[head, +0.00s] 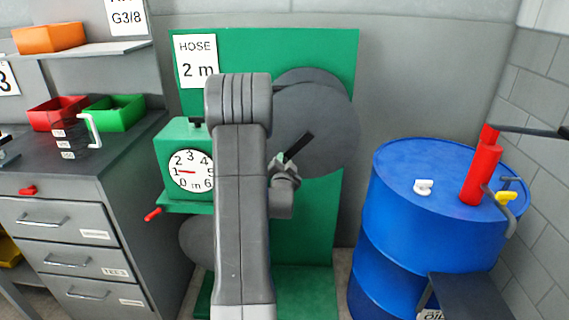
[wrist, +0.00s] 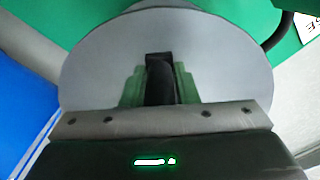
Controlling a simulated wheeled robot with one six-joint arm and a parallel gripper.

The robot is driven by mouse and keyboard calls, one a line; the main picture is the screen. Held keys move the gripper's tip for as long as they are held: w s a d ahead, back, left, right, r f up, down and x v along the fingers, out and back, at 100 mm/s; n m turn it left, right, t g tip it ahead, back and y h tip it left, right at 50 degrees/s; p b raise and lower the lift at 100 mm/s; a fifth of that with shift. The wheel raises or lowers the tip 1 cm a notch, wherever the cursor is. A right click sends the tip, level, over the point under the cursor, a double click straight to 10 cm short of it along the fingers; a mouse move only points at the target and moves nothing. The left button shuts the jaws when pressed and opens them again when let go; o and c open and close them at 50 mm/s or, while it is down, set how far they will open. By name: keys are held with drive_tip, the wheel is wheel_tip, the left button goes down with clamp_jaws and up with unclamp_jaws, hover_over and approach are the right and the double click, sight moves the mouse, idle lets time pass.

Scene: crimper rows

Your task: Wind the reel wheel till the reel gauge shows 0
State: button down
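The reel wheel is a large dark grey disc (head: 335,120) on the green stand, partly hidden behind my arm. It fills the upper wrist view as a pale grey disc (wrist: 95,70). A black handle (head: 299,147) sticks out from its face and shows in the wrist view (wrist: 160,85). My gripper (head: 282,160) is at this handle. In the wrist view its green fingers (wrist: 160,75) press on both sides of the handle, shut on it. The reel gauge (head: 191,171) is a white round dial left of my arm, its red needle pointing at about 1.
A red-tipped lever (head: 153,214) sticks out below the gauge. A drawer cabinet (head: 75,240) with red and green bins stands at left. A blue drum (head: 400,200) with a red cylinder (head: 481,172) on top stands at right. A sign (head: 197,61) reads HOSE 2 m.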

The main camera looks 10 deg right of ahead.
sight(338, 147)
drive_tip(key=shift+f, duration=0.1)
